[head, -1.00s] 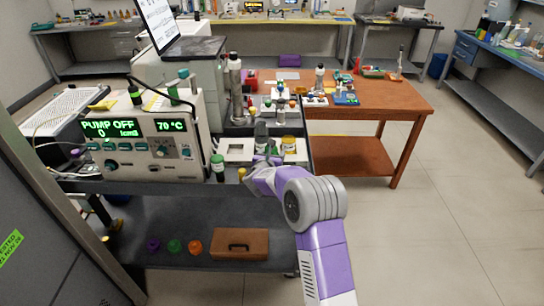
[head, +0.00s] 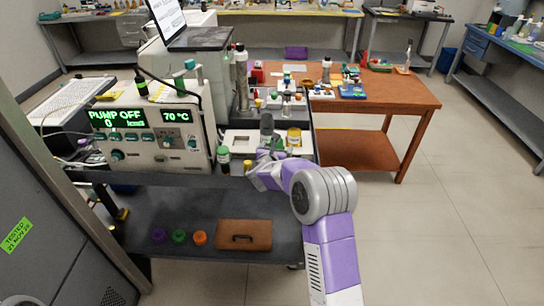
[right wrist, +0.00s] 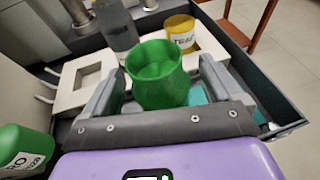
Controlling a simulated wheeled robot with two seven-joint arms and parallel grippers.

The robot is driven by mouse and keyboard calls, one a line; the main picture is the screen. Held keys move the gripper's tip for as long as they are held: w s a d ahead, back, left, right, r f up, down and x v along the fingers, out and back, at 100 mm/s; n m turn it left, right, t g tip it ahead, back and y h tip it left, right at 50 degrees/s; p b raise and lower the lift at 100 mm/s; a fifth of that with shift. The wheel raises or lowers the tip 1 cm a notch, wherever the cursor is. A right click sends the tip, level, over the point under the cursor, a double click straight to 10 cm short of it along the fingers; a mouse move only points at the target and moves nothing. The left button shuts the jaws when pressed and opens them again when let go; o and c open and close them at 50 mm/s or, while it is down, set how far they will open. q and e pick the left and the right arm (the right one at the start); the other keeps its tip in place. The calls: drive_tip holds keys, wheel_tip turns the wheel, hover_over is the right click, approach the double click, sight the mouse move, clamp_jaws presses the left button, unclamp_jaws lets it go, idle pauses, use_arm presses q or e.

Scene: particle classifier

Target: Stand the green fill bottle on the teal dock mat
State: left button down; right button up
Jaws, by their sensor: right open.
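The green fill bottle (right wrist: 157,78) shows in the right wrist view as a green, round-topped vessel between my right gripper's fingers. My right gripper (right wrist: 157,90) is open around it, with a finger on each side; whether either touches it I cannot tell. A strip of the teal dock mat (right wrist: 197,95) shows beside the bottle, partly hidden by the finger; the bottle's base is hidden. In the head view my right gripper (head: 262,172) is at the cart top's front edge, and the bottle (head: 277,143) is mostly covered. My left gripper is not in view.
A grey bottle (right wrist: 115,28) and a yellow labelled jar (right wrist: 180,32) stand just behind. A green-capped bottle (head: 223,158) stands to the left, near the pump unit (head: 150,140). A white tray with a square opening (right wrist: 88,80) lies left of the gripper.

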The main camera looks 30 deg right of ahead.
drive_tip(key=v, duration=1)
drive_tip(key=s+a+f+n+g+y, duration=0.1)
drive_tip(key=s+a+f+n+y, duration=0.25)
drive_tip(key=f+n, duration=0.4)
drive_tip(key=s+a+f+n+g+y, duration=0.1)
drive_tip(key=s+a+f+n+y, duration=0.1)
drive_tip(key=a+f+n, duration=0.45)
drive_tip(key=s+a+f+n+y, duration=0.2)
drive_tip(key=s+f+n+y, duration=0.1)
drive_tip(key=f+n, duration=0.55)
drive_tip(key=s+a+f+n+g+y, duration=0.2)
drive_tip(key=s+a+f+n, duration=0.2)
drive_tip(key=s+n, duration=0.2)
drive_tip(key=s+a+f+n+g+y, duration=0.1)
drive_tip(key=s+a+f+n+g, duration=0.2)
drive_tip(key=s+n, duration=0.4)
drive_tip(key=s+a+f+n+g+y, duration=0.2)
drive_tip(key=s+n, duration=0.4)
drive_tip(key=s, duration=0.3)
wheel_tip(320, 180, down, 3)
drive_tip(key=a+g, duration=0.1)
drive_tip(key=a, duration=0.1)
drive_tip(key=shift+s+a+r+y+p, duration=0.2)
drive_tip(key=shift+s+a+y+p, duration=0.1)
drive_tip(key=shift+s+a+y, duration=0.1)
drive_tip(key=shift+n, duration=0.25)
wheel_tip(320, 180, up, 3)
drive_tip(key=p, duration=0.3)
drive_tip(key=shift+w+r, duration=0.1)
drive_tip(key=shift+r, duration=0.05)
